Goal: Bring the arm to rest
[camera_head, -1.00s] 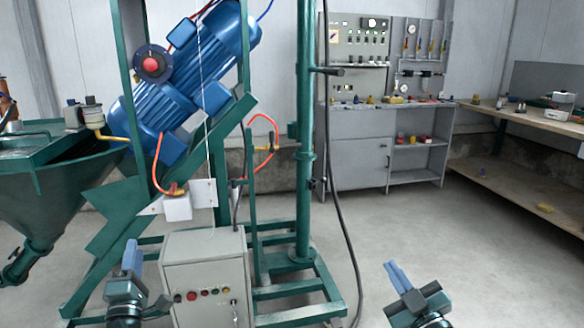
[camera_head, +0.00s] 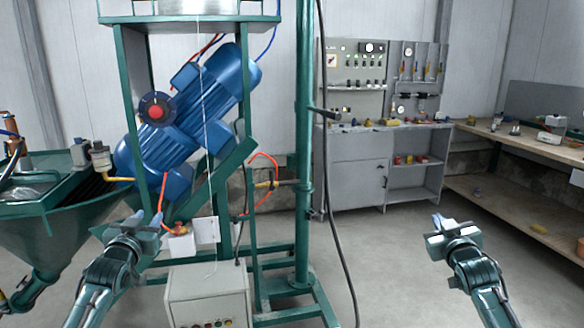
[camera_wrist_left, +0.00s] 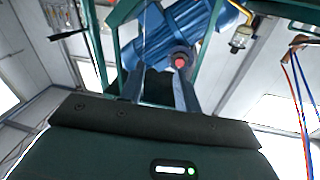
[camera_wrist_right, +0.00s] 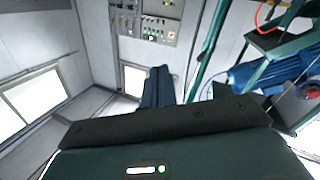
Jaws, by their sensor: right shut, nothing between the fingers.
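My left gripper (camera_head: 146,222) is raised at the lower left, in front of the green machine frame. In the left wrist view its two fingers (camera_wrist_left: 158,90) stand apart, with nothing seen held between them. My right gripper (camera_head: 437,222) is raised at the lower right, over open floor. In the right wrist view its fingers (camera_wrist_right: 157,86) lie together, shut and empty. Both forearms come up from the bottom edge, well apart from each other. In the head view the left gripper overlaps the machine; I cannot tell if they touch.
The green frame (camera_head: 302,130) carries a blue motor (camera_head: 180,125) and a red button (camera_head: 156,112). A grey control box (camera_head: 207,296) stands low beside my left arm. A green hopper (camera_head: 45,235) is at left. A cabinet (camera_head: 358,180) and workbench (camera_head: 540,148) are behind. Floor at right is clear.

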